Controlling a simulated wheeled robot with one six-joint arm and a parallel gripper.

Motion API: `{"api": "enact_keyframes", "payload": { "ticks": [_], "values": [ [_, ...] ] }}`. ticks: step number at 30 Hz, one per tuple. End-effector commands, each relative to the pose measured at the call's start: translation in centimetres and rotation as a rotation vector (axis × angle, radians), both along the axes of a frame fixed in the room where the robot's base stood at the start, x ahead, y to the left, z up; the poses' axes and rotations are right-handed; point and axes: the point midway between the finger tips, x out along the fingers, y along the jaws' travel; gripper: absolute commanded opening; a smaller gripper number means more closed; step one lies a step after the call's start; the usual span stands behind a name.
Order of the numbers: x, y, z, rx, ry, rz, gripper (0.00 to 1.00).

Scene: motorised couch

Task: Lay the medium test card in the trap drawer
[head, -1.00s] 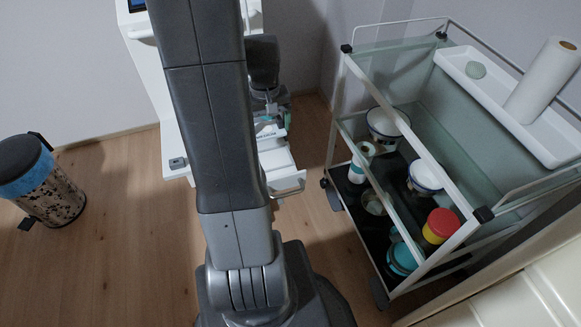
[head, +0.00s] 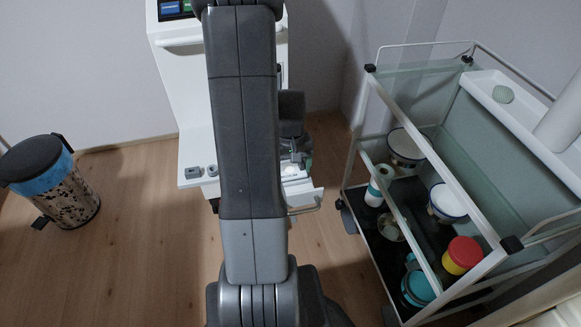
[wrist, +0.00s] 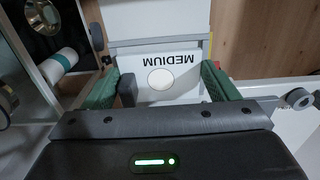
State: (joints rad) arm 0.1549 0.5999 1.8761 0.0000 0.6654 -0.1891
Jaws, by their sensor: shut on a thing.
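The medium test card (wrist: 175,75) is a pale card marked MEDIUM with a white disc, seen in the wrist view. My gripper (wrist: 160,86) has green fingers on either side of it and is shut on it. In the head view my gripper (head: 293,152) is partly hidden behind my arm, above the pulled-out white drawer (head: 305,197) with a bar handle at the foot of the white cabinet. Only a small pale piece of the card shows there. I cannot tell whether the card touches the drawer floor.
The white cabinet (head: 183,55) stands behind my arm. A glass trolley (head: 470,175) with bowls and jars stands close on the right. A speckled bin (head: 62,195) with a dark lid stands at the left. Wooden floor (head: 130,260) is clear between the bin and my arm.

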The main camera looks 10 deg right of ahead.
Motion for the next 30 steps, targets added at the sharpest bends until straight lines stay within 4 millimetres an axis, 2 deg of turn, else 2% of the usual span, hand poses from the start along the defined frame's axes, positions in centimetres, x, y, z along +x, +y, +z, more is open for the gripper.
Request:
{"api": "enact_keyframes", "payload": {
  "ticks": [16, 17, 19, 20, 26, 30],
  "values": [
    [0.0, 0.0, -1.2, 0.000, -0.001, 0.000, 0.59],
    [0.0, 0.0, -1.2, 0.000, 0.000, 0.000, 0.83],
    [0.0, 0.0, -1.2, 0.000, 0.000, 0.000, 0.97],
    [0.0, 0.0, -1.2, 0.000, 0.000, 0.000, 1.00],
    [0.0, 0.0, -1.2, 0.000, 0.000, 0.000, 1.00],
    [0.0, 0.0, -0.4, 0.000, 0.000, 0.000, 1.00]
  ]
}}
